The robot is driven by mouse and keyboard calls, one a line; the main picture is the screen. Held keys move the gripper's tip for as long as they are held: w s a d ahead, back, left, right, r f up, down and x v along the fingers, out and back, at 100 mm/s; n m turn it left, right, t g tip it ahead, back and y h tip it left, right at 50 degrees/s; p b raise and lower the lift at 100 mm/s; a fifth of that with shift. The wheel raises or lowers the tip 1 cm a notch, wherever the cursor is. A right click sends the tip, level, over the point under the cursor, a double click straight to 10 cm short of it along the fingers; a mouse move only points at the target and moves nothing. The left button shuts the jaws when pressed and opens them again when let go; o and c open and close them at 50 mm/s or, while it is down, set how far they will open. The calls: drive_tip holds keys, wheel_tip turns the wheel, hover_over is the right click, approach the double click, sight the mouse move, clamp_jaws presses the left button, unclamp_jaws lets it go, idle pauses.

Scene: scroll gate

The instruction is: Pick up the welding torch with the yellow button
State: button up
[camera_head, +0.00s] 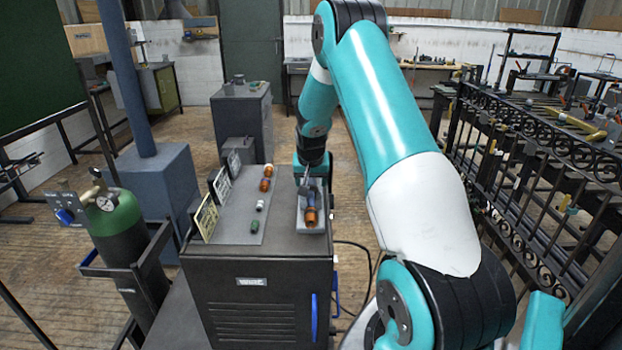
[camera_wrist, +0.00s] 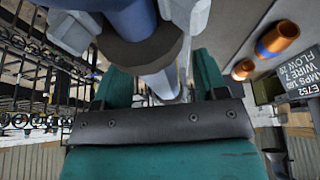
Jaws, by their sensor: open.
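My gripper (camera_head: 311,182) reaches down over the top of the dark welding cabinet (camera_head: 258,300), right by a grey block (camera_head: 312,229) with an orange-tipped piece (camera_head: 310,216) on it. I cannot tell if this piece is the torch. In the wrist view my gripper (camera_wrist: 128,28) is open, its pale fingertips on either side of a blue-grey, rounded piece with a dark ring (camera_wrist: 140,45). This may be a torch body; I cannot tell if the fingers touch it. No yellow button shows in either view.
Left of my gripper, small orange parts (camera_head: 265,184), a white-and-black part (camera_head: 260,206) and a green part (camera_head: 254,226) stand on a plate beside upright label cards (camera_head: 206,218). A green gas cylinder (camera_head: 115,228) stands left. Iron railings (camera_head: 530,170) stand right.

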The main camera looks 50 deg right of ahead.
drive_tip(key=c, duration=1.1)
drive_tip(key=shift+r, duration=0.1)
